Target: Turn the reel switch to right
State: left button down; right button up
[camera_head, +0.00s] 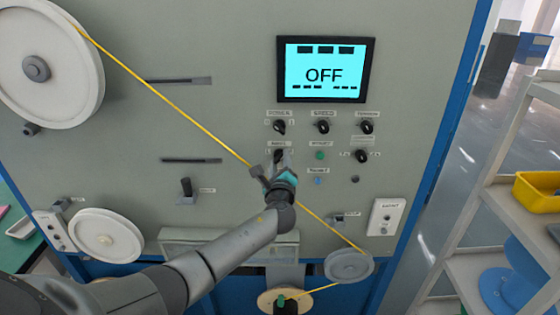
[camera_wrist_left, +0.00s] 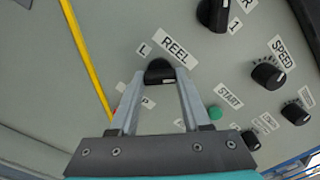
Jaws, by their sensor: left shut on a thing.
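The reel switch (camera_wrist_left: 160,72) is a black knob under a "REEL" label in the left wrist view, with an "L" label at its upper left. My left gripper (camera_wrist_left: 161,80) has its two grey fingers on either side of this knob and is shut on it. The knob's exact pointing direction is hard to tell. My right gripper is not in view.
Power (camera_head: 279,127), speed (camera_head: 322,126) and tension (camera_head: 366,127) knobs sit above and right. A green start button (camera_head: 320,155) is close to the gripper. A yellow cable (camera_head: 190,115) crosses the panel behind it. The screen (camera_head: 325,70) reads "OFF".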

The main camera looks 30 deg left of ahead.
pick_arm(q)
jog(key=shift+c, duration=1.8)
grip_release()
jog(key=shift+s, duration=0.1)
jog(key=v, duration=1.5)
jog(key=shift+b, duration=0.45)
jog(key=s+d+f+n+g+h+b, duration=0.1)
jog(key=s+f+n+g+h+b, duration=0.2)
jog(key=f, duration=1.2)
jog(key=s+f+n+g+h+b, duration=0.15)
jog(key=s+f+b, duration=0.4)
jog(key=f, duration=1.05)
jog(key=s+d+f+n+g+h+b, duration=0.1)
jog(key=s+f+n+g+b, duration=0.2)
jog(key=f, duration=1.2)
jog(key=s+d+f+n+g+h+b, duration=0.1)
jog(key=s+d+f+n+g+b, duration=0.1)
jog(key=s+f, duration=0.7)
jog(key=s+d+f+n+g+h+b, duration=0.1)
jog(key=s+d+f+n+g+b, duration=0.1)
jog(key=s+f+n+b, duration=0.3)
jog(key=s+d+f+n+g+h+b, duration=0.2)
jog(key=s+f, duration=1)
jog(key=s, duration=0.6)
jog(key=shift+d+f+n+g+b, duration=0.35)
jog(key=shift+d+n+b, duration=0.55)
jog(key=shift+b, duration=0.2)
